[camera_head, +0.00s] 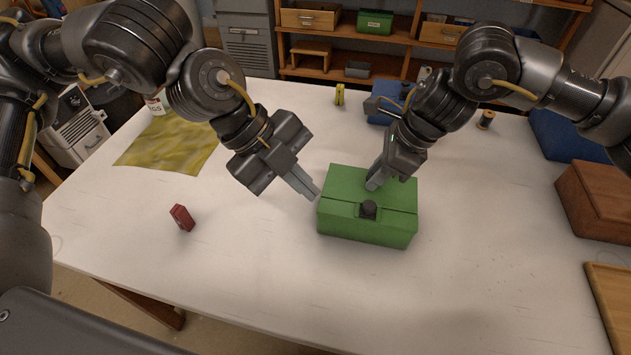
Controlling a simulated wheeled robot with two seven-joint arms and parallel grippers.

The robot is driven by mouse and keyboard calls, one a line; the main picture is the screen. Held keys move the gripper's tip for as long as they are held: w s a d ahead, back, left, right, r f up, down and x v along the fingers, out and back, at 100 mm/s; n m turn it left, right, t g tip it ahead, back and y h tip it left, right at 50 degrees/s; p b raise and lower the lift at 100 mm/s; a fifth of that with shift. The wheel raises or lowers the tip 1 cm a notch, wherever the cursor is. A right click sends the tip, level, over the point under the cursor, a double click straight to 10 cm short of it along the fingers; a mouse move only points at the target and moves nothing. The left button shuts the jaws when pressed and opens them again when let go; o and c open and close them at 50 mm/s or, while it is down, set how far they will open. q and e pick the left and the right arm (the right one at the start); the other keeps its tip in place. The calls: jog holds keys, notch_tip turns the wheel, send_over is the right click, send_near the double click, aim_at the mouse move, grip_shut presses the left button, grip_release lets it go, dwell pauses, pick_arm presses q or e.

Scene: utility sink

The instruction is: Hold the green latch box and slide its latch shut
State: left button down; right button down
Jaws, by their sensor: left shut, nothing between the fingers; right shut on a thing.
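The green latch box (345,230) sits on the white table, a little right of the middle. A dark latch knob (368,209) shows on its near side, close to the lid's edge. My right gripper (375,184) points down onto the top of the box and is shut on it. The exact part between its fingers is hidden. My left gripper (314,194) is shut and empty, its fingertips close to the box's left edge. I cannot tell whether they touch it.
A red small box (182,217) lies at left on the table. A yellow-green cloth (170,145) is behind it. A blue thing (385,104) stands behind my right gripper. A brown box (598,200) and a wooden tray (612,300) are at right. The table's front is clear.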

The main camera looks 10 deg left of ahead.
aim_at(369, 209)
pick_arm(q)
jog(key=shift+w+d+f, duration=0.55)
jog(key=shift+d+f, duration=0.6)
jog(key=shift+d, duration=0.05)
jog(key=shift+w+d+f, duration=0.6)
jog(key=shift+d+f, duration=0.5)
jog(key=shift+d, duration=0.15)
jog(key=shift+w+d+f, duration=0.55)
jog(key=shift+d+f, duration=0.6)
jog(key=shift+d, duration=0.05)
jog(key=shift+w, duration=0.1)
